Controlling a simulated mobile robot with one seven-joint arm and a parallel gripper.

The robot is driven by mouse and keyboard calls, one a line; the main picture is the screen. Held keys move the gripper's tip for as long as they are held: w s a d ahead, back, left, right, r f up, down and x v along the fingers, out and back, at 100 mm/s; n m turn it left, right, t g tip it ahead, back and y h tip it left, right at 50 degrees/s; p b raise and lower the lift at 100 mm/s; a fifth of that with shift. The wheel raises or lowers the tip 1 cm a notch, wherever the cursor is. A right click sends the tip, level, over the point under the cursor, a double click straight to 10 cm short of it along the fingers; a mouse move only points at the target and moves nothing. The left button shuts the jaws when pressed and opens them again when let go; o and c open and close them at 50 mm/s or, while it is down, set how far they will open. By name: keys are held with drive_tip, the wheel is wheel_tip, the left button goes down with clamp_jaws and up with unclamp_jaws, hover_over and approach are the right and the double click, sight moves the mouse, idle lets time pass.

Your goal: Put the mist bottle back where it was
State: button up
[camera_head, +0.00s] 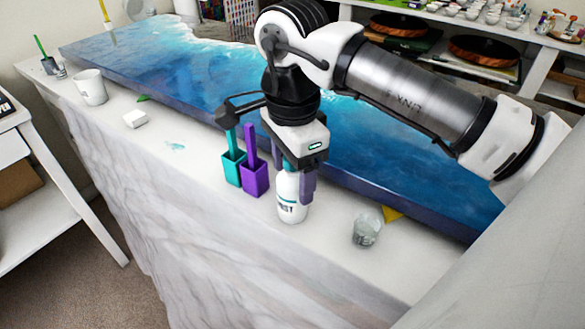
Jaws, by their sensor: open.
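The mist bottle (291,205) is white with dark lettering and stands upright on the pale counter (235,245) in front of the blue resin slab. My gripper (297,186) points down over the bottle, its fingers open around the upper part. The bottle's top is hidden by my gripper, and I cannot tell whether the fingers touch it.
A teal holder (233,167) and a purple holder (255,180) stand close left of the bottle. A clear glass (366,230) stands to its right near a yellow piece (392,213). The blue resin slab (165,68) lies behind. The counter's front edge is near.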

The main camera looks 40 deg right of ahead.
wheel_tip(320, 180, up, 12)
drive_tip(key=p, duration=0.8)
drive_tip(key=shift+r, duration=0.1)
